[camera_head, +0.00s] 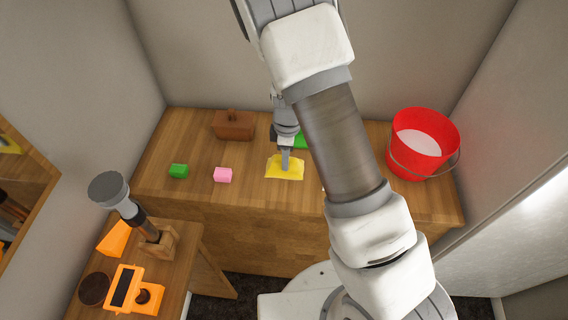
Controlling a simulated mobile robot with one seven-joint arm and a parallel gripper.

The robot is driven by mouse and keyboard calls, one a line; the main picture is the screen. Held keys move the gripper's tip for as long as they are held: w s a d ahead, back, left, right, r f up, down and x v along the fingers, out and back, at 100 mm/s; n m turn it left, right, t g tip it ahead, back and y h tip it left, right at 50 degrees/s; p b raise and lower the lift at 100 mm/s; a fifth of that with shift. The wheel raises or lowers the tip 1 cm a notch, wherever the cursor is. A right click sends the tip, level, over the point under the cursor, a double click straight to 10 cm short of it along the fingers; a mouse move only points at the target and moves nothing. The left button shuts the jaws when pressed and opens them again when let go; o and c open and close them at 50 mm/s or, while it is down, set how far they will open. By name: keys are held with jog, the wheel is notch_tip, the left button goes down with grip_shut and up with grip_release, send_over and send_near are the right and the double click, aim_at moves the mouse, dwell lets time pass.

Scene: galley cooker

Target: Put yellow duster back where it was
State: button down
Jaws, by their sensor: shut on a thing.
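The yellow duster (285,172) is a flat yellow cloth on the wooden counter (200,139), near the middle of its front part. My gripper (285,166) points down onto the duster and is shut on it. The fingertips and the pinched part of the cloth are small here. The duster looks spread at counter level, but I cannot tell whether it touches the wood.
A brown box (234,125) stands behind. A green item (300,141) is partly hidden behind my arm. A red bucket (408,160) stands right. Orange items (125,290) occupy the lower-left table.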

jog(key=shift+w+a+f, duration=0.15)
jog(key=shift+a+f, duration=0.15)
jog(key=shift+f, duration=0.05)
jog(key=shift+f+p, duration=0.3)
jog(key=shift+f, duration=1.55)
jog(key=shift+f, duration=0.1)
jog(key=c, duration=0.6)
grip_release()
